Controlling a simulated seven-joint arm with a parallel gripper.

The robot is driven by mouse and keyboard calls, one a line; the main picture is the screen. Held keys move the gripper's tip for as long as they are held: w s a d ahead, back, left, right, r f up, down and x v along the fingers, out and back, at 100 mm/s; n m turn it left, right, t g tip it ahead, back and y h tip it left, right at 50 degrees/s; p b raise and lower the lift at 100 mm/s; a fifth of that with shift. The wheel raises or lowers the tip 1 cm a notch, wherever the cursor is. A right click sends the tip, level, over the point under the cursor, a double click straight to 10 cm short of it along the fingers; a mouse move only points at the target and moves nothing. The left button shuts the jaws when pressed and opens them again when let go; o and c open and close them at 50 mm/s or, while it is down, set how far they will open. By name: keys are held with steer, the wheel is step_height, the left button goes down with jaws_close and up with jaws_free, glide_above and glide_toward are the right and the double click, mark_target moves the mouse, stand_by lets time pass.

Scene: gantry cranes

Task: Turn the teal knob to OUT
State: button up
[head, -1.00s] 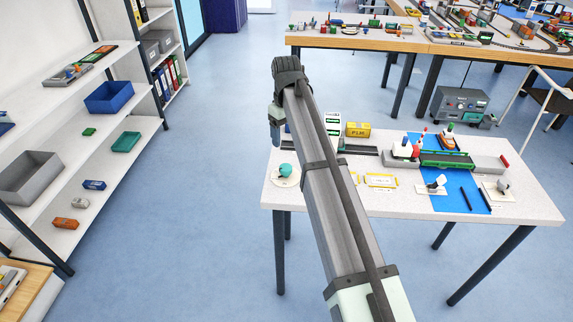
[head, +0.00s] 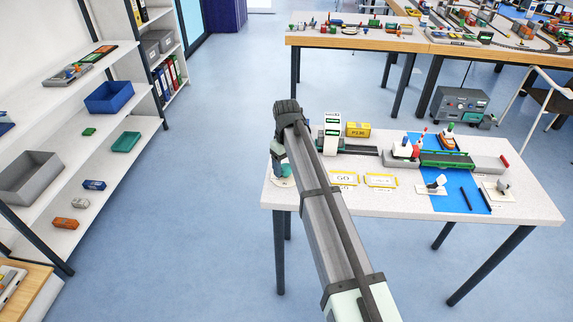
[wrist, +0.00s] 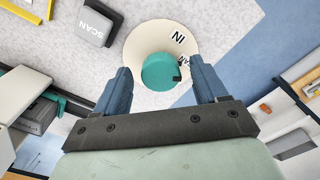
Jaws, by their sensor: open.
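The teal knob (wrist: 160,73) sits on a round cream dial plate (wrist: 139,42) in the wrist view. The plate shows the word IN, and a second, partly covered word that seems to end in CAN. A small dark mark is on the knob's right side. No OUT label is visible. My gripper (wrist: 160,69) is open, with one blue finger on each side of the knob. I cannot tell whether the fingers touch it. In the head view my gripper (head: 279,158) is over the dial at the table's left end and hides most of it.
A grey SCAN block (wrist: 94,22) stands near the dial in the wrist view. In the head view the white table (head: 385,200) holds yellow-framed cards (head: 344,178), a yellow box (head: 358,130) and a blue strip with model boats. Shelves (head: 100,150) stand at left across open floor.

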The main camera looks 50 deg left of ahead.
steer(key=shift+c, duration=0.3)
steer(key=c, duration=1)
steer(key=shift+m, duration=0.3)
steer(key=m, duration=0.5)
steer(key=shift+s+m, duration=0.1)
steer(key=shift+m, duration=0.3)
steer(key=m, duration=0.5)
steer(key=shift+a, duration=0.1)
steer(key=shift+m, duration=0.4)
steer(key=o, duration=1.1)
steer(key=shift+c, duration=0.2)
